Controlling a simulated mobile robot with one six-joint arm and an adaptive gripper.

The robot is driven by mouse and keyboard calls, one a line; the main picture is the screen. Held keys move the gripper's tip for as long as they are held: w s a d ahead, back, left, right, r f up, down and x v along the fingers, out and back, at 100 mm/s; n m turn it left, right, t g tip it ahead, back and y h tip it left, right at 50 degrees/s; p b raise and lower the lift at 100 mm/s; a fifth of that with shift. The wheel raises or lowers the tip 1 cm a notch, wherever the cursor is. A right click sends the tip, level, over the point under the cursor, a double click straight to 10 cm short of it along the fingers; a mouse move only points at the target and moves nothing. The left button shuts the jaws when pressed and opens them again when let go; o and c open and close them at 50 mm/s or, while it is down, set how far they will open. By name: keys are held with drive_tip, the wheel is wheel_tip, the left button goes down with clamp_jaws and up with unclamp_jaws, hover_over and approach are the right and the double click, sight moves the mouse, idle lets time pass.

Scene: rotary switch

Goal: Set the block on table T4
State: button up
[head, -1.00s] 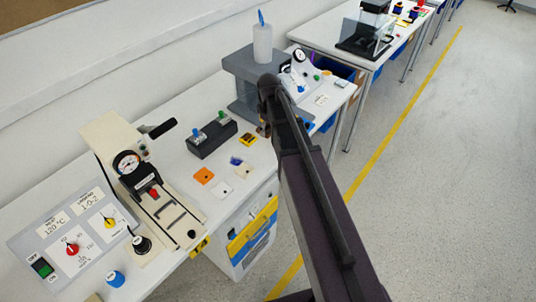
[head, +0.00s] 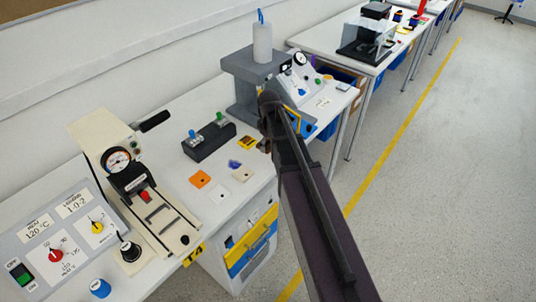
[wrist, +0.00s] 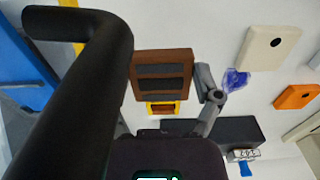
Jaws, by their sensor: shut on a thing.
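A brown block (wrist: 162,62) with dark slots in its face shows in the wrist view between the black near finger and the grey far finger of my gripper (wrist: 168,85). My gripper is shut on it. In the head view my gripper (head: 266,128) hangs near the front edge of the near white table (head: 222,212), and a brown bit of the block shows at its lower left. My arm hides most of the gripper.
On the near table stand a control panel (head: 50,240), a beige press (head: 135,185), a dark switch box (head: 208,141) and a grey stand (head: 250,75). Orange (head: 200,179) and white (head: 243,174) tiles lie near the front. Another table (head: 330,40) stands behind. Open floor is at right.

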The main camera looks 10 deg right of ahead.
sight(269, 157)
drive_tip(key=shift+f+b, duration=2.1)
drive_tip(key=shift+b, duration=0.05)
drive_tip(key=shift+f, duration=0.15)
drive_tip(key=o, duration=0.9)
drive_tip(key=shift+o, duration=0.2)
drive_tip(key=shift+r, duration=0.2)
wheel_tip(269, 157, up, 12)
drive_tip(key=p, duration=1.2)
